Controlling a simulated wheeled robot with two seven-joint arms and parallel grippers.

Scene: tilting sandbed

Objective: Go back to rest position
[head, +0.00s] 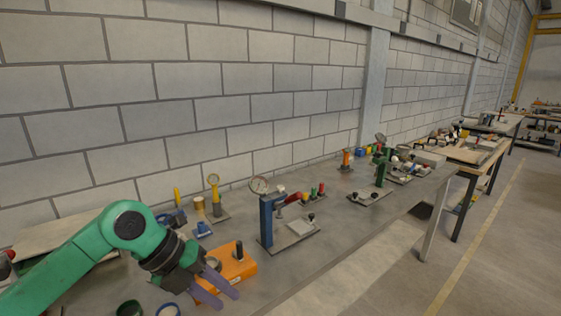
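My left gripper (218,291) is at the end of my green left arm, low in the left half of the head view. Its two purple fingers are spread apart with a gap between them, and I see nothing held. It hangs above the grey bench, in front of an orange block (238,264) with a dark upright knob (239,250). The fingers overlap part of the block in the picture; I cannot tell whether they touch it. My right gripper is not in view.
A blue stand with a round gauge (265,215) stands right of the orange block. A green stand (381,172) and small parts lie further along the bench (330,225). Rings (130,308) lie at the lower left. A block wall runs behind; the floor (480,250) at right is clear.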

